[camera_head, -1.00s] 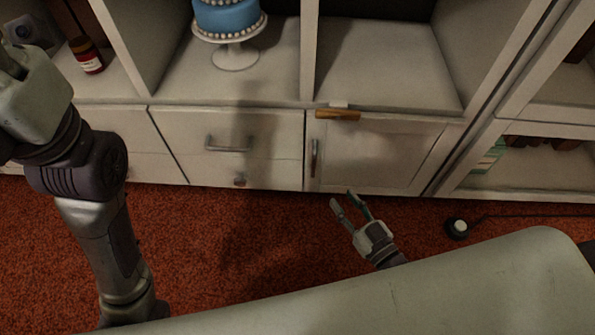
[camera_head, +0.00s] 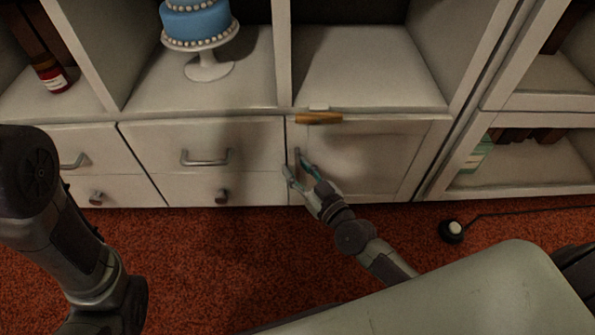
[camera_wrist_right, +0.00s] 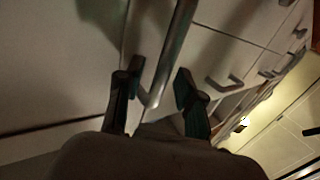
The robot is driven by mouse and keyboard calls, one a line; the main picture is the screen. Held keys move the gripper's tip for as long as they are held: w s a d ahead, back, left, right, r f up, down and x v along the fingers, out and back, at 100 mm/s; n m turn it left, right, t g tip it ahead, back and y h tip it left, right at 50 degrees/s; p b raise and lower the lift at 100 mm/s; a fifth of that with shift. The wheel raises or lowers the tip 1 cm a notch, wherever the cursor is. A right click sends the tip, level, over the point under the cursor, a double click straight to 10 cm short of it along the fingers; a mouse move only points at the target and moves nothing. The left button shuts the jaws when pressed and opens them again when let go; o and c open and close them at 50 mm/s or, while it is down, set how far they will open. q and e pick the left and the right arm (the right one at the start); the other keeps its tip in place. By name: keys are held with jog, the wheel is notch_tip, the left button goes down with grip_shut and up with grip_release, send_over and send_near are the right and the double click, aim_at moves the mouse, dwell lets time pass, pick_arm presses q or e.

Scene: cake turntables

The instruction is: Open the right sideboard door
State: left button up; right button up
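The right sideboard door (camera_head: 375,160) is a pale panel below the open shelves, and it looks shut. Its upright bar handle (camera_head: 297,158) is at the door's left edge, partly covered by my gripper. My right gripper (camera_head: 296,165) is at this handle with its fingers apart. In the right wrist view, the metal handle (camera_wrist_right: 167,60) runs between the two open fingers (camera_wrist_right: 158,78); I see gaps beside it, and contact is not clear. My left gripper is out of view; only my left arm shows at the left.
A wooden-handled utensil (camera_head: 318,118) juts over the sideboard edge above the door. Drawers (camera_head: 205,140) with handles are left of the door. A blue cake (camera_head: 197,22) on a white stand (camera_head: 208,66) is above them. A dark round object (camera_head: 452,231) with a cable lies on the red carpet.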

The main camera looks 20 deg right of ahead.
grip_shut()
dwell(0.3)
